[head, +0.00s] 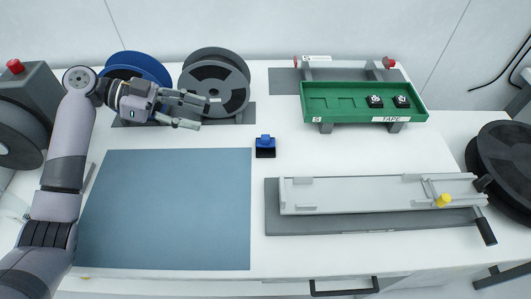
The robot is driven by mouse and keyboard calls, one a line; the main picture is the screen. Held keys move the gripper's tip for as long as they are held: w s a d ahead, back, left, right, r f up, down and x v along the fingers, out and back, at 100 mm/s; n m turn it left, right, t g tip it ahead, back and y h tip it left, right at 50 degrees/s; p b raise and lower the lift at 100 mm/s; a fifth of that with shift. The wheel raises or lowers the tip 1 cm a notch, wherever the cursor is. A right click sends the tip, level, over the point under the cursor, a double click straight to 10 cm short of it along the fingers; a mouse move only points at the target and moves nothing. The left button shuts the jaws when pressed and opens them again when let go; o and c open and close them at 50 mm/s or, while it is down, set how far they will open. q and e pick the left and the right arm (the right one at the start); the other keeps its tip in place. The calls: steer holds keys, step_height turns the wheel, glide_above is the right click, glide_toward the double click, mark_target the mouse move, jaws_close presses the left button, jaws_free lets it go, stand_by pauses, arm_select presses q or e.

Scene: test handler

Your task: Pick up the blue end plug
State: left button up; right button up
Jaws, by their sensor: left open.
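The blue end plug (265,140) is a small blue piece. It sits on a small black base (265,153) on the white table, right of the mat's far corner. My left gripper (205,112) is open and empty. It is in the air to the left of the plug and farther back, in front of the reels, pointing right. The gripper and the plug are apart. My right gripper is not in view.
A blue reel (137,66) and a grey reel (214,88) stand at the back left. A blue-grey mat (165,210) covers the front left. A green tray (340,104) with two black parts is at the back right. A grey track fixture (380,193) lies at the front right.

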arm_select(q)
steer(key=p, duration=0.3)
glide_toward(264, 136)
steer(key=x, duration=0.4)
steer(key=shift+w+d, duration=0.3)
steer(key=shift+d, duration=0.05)
steer(key=x, duration=0.1)
steer(key=p+x, duration=0.1)
steer(key=x, duration=0.1)
steer(key=p+x, duration=0.1)
steer(key=x, duration=0.1)
steer(key=shift+s+f, duration=0.1)
steer(key=shift+s, duration=0.25)
steer(key=shift+d+f, duration=0.1)
steer(key=shift+f, duration=0.05)
steer(key=c, duration=0.9)
steer(key=shift+c, duration=0.2)
step_height(264, 136, up, 20)
steer(key=b, duration=0.2)
